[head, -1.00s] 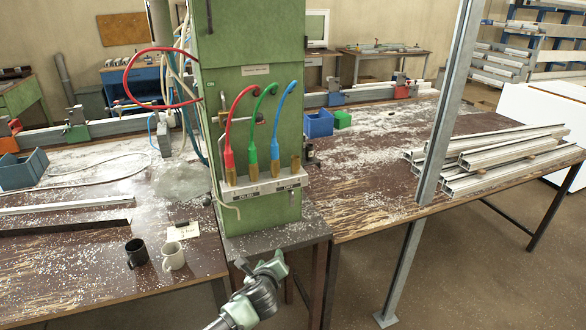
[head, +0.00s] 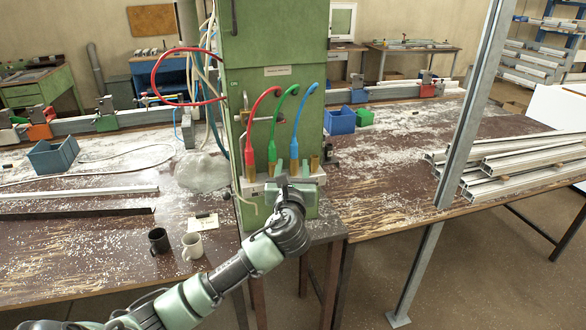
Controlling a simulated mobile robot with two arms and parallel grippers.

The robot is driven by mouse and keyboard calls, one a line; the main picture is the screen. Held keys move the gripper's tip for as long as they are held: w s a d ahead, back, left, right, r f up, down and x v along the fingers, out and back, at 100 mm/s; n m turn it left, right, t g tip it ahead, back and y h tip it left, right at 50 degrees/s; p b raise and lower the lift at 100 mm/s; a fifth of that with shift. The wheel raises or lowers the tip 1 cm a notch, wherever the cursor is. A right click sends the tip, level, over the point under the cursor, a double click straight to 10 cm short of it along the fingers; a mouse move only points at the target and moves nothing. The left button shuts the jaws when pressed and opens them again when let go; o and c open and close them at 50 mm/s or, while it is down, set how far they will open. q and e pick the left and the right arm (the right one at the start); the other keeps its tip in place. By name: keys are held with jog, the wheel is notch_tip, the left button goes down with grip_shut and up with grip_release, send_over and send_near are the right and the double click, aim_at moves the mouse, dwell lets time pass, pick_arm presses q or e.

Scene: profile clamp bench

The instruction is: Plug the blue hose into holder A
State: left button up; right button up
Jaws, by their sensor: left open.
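The blue hose (head: 298,115) arches down the front of the green cabinet, its blue end (head: 294,148) above the holder bar (head: 319,178). My left gripper (head: 287,166) is open, its pale green fingertips pointing up in front of the bar, just below and slightly left of the blue end. I cannot tell whether they touch anything. The gripper hides much of the bar and its labels, so I cannot make out holder A. A brass holder (head: 315,164) at the right end of the bar has no hose in it. My right gripper is not in view.
The red hose (head: 250,150) and green hose (head: 272,148) hang close left of the blue one. A steel post (head: 470,105) stands to the right. Metal profiles (head: 520,160) lie on the right bench.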

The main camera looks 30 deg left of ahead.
aim_at(294, 147)
pick_arm(q)
jog(key=p+x, duration=0.1)
jog(key=x, duration=0.6)
jog(key=shift+w+f, duration=0.1)
jog(key=shift+w, duration=0.05)
jog(key=c, duration=1)
grip_shut()
dwell(0.4)
jog(key=shift+w+r+p, duration=0.1)
jog(key=shift+r+p, duration=0.45)
jog(key=shift+p, duration=0.3)
dwell(0.3)
jog(key=shift+r, duration=0.15)
jog(key=shift+r+p, duration=0.25)
jog(key=shift+p, duration=0.25)
jog(key=shift+r+p, duration=1)
jog(key=shift+p, duration=0.1)
